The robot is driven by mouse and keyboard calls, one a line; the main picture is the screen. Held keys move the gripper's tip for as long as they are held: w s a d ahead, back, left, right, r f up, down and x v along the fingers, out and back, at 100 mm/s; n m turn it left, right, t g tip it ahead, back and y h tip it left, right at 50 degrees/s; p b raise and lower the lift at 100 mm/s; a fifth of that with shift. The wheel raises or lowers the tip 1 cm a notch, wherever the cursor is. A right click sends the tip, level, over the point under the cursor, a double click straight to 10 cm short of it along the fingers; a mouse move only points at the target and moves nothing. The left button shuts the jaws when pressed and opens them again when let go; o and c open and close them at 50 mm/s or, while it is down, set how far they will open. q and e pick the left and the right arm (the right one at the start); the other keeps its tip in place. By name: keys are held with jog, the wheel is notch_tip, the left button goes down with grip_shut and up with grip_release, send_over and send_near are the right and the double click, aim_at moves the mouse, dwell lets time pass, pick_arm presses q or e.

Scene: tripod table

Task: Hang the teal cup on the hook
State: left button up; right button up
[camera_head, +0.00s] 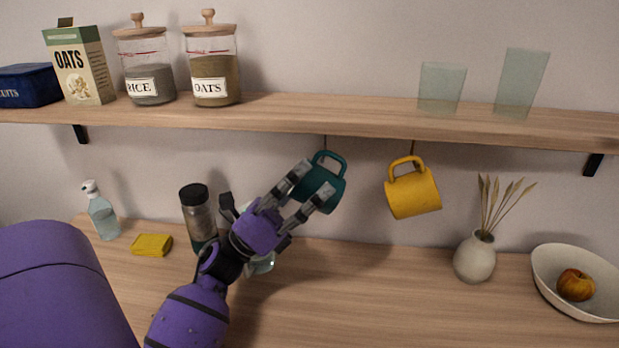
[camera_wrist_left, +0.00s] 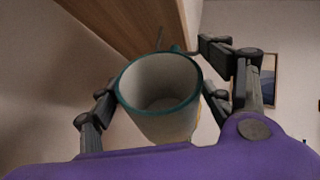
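The teal cup (camera_head: 318,188) is below the shelf, its handle up and close under a thin dark hook (camera_head: 325,142). It is tilted. My left gripper (camera_head: 312,184) has its fingers around the cup's body. In the left wrist view the pale inside of the cup (camera_wrist_left: 160,95) faces me, with fingers against both sides. The hook also shows there (camera_wrist_left: 160,38), near the handle. I cannot tell whether the handle is on the hook. My right gripper is not in view.
A yellow mug (camera_head: 412,193) hangs just right of the teal cup. The shelf (camera_head: 300,115) above carries jars, boxes and glasses. On the counter (camera_head: 370,300) stand a tumbler (camera_head: 197,212), a spray bottle (camera_head: 101,212), a vase (camera_head: 475,258) and a bowl (camera_head: 545,270).

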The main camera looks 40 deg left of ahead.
aim_at(293, 192)
pick_arm(q)
jog(key=shift+f, duration=0.1)
jog(key=shift+s+a+f, duration=0.2)
jog(key=shift+f, duration=0.05)
jog(key=v, duration=0.3)
jog(key=shift+s+r, duration=0.1)
jog(key=shift+r, duration=0.1)
jog(key=s+a, duration=0.5)
jog(key=s, duration=0.4)
jog(key=shift+s+a+r, duration=0.15)
jog(key=shift+s+a, duration=0.2)
